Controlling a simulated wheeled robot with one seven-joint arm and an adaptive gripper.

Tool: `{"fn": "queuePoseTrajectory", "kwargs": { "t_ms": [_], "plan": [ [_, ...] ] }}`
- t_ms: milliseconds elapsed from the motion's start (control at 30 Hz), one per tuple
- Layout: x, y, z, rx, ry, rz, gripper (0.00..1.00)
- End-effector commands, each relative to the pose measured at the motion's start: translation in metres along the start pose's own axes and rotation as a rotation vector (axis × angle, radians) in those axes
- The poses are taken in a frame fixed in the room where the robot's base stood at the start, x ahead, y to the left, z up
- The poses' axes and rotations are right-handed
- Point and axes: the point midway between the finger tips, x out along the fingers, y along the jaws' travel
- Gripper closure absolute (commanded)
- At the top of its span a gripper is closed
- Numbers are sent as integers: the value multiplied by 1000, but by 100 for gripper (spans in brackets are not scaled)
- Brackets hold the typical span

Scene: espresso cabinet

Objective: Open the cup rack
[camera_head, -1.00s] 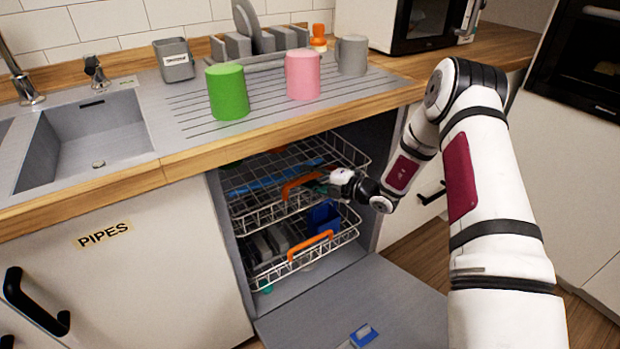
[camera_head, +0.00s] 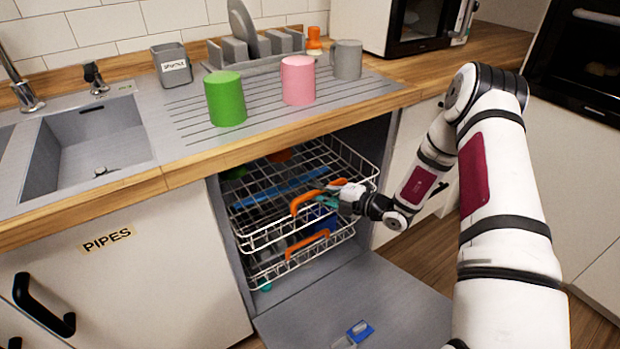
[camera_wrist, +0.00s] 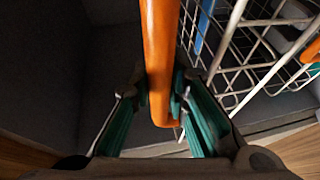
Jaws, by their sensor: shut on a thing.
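The cup rack is the upper white wire rack (camera_head: 268,236) of the open dishwasher, with an orange handle (camera_head: 306,200) on its front. It sticks out partway past the cabinet front, over the lower rack. My gripper (camera_head: 330,194) is at the right end of this handle. In the wrist view the orange handle (camera_wrist: 160,60) runs between the green pads of my gripper (camera_wrist: 158,105), which are shut on it. Wire bars of the rack (camera_wrist: 240,50) show to the right.
The lower rack (camera_head: 262,272) has its own orange handle (camera_head: 307,244). The dishwasher door (camera_head: 385,300) lies folded down, with a blue-tipped part on it. A green cup (camera_head: 225,98), a pink cup (camera_head: 298,80) and a grey cup (camera_head: 347,60) stand on the counter above.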

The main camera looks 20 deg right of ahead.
Motion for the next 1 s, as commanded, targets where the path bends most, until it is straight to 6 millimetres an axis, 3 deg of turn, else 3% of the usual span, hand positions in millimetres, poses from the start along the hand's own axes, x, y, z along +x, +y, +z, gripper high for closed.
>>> {"fn": "queuePoseTrajectory", "kwargs": {
  "t_ms": [100, 700, 1000],
  "plan": [
    [-34, -4, -13, 10, -5, -2, 100],
    [-185, -38, -76, 8, -5, 0, 100],
    [-247, -52, -102, 5, -4, 1, 100]
  ]
}}
